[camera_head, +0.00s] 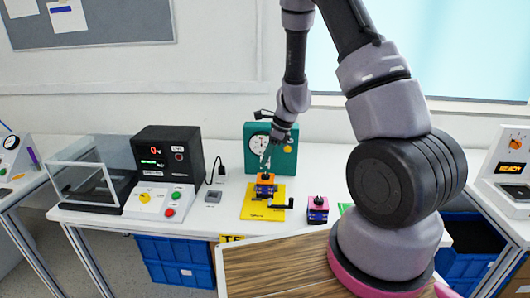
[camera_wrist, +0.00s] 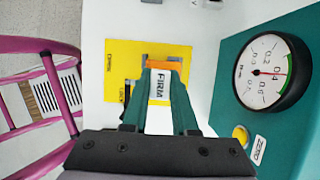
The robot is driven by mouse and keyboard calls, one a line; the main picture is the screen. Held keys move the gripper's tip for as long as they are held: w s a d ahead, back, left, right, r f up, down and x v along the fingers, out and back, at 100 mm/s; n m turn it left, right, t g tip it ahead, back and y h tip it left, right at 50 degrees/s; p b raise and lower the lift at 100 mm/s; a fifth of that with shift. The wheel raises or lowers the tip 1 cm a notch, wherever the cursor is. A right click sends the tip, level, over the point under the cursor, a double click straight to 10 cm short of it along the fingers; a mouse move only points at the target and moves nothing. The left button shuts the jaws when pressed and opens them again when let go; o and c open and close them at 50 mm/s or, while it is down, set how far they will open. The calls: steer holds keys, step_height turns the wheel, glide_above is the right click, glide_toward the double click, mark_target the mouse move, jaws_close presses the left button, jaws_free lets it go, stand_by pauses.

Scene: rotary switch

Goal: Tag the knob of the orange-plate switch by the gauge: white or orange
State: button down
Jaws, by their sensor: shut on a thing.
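The orange-plate switch (camera_head: 265,188) stands on a yellow mat (camera_head: 252,211) in front of a teal gauge box (camera_head: 253,131). My gripper (camera_head: 267,166) is pointing down, just above this switch. In the wrist view, my gripper's teal fingers (camera_wrist: 165,74) are closed around a white tag (camera_wrist: 160,86) marked FIRM. Just past the fingertips shows a strip of the orange plate (camera_wrist: 165,65). The fingers and tag hide the knob, so I cannot tell whether the tag touches it.
A pink-plate switch (camera_head: 318,211) stands right of the mat. A black crank (camera_head: 279,205) lies at the mat's right. Left are a small grey box (camera_head: 213,197) and a black display unit (camera_head: 168,155). My arm hides the table's right part.

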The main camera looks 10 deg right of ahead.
steer(key=shift+f, duration=0.75)
steer(key=shift+f, duration=0.9)
stand_by(0.9)
steer(key=c, duration=0.6)
jaws_free()
steer(key=v, duration=1)
steer(key=shift+d+r, duration=0.1)
steer(key=shift+r, duration=0.25)
